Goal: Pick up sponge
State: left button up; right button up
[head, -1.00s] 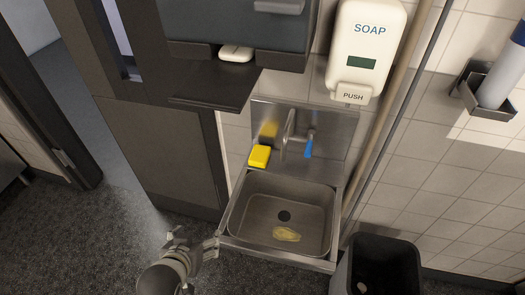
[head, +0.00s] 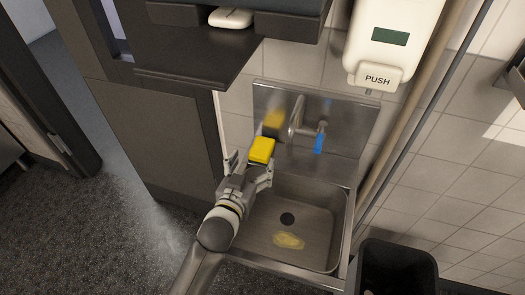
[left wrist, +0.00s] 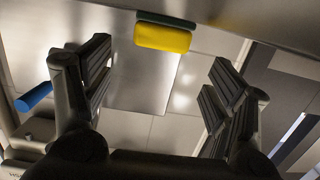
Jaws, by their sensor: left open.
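The yellow sponge (head: 262,149) sits on the back left ledge of the metal sink (head: 345,225), left of the faucet. My left gripper (head: 249,166) is open and empty, with its fingers pointing toward the sponge; in the head view the sponge appears just past the fingers. In the left wrist view the sponge (left wrist: 163,37) shows a yellow face and a green edge at the top centre. It lies beyond and between the two spread fingers of my left gripper (left wrist: 160,58). My right gripper is not in view.
The faucet (head: 298,118) with its blue handle (head: 320,143) stands right of the sponge. A yellowish patch (head: 289,240) lies in the basin. A soap dispenser (head: 390,45) hangs above, a dark cabinet (head: 155,130) stands at left, and a black bin (head: 397,268) at lower right.

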aim_at(262, 148)
pick_arm(q)
jog(key=x, duration=0.2)
jog(key=shift+w+d, duration=0.1)
jog(key=shift+w, duration=0.15)
jog(key=shift+w+d+f, duration=0.1)
jog(key=shift+w+d, duration=0.05)
jog(key=shift+w, duration=0.4)
jog(key=x, duration=0.3)
jog(key=shift+w+d+f+p, duration=0.2)
jog(key=shift+w+d+p, duration=0.05)
jog(key=shift+p, duration=0.15)
jog(key=shift+w+d+f, duration=0.15)
jog(key=shift+w, duration=0.45)
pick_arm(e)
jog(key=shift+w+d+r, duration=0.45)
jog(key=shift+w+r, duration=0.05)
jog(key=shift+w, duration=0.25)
pick_arm(q)
jog(key=c, duration=1)
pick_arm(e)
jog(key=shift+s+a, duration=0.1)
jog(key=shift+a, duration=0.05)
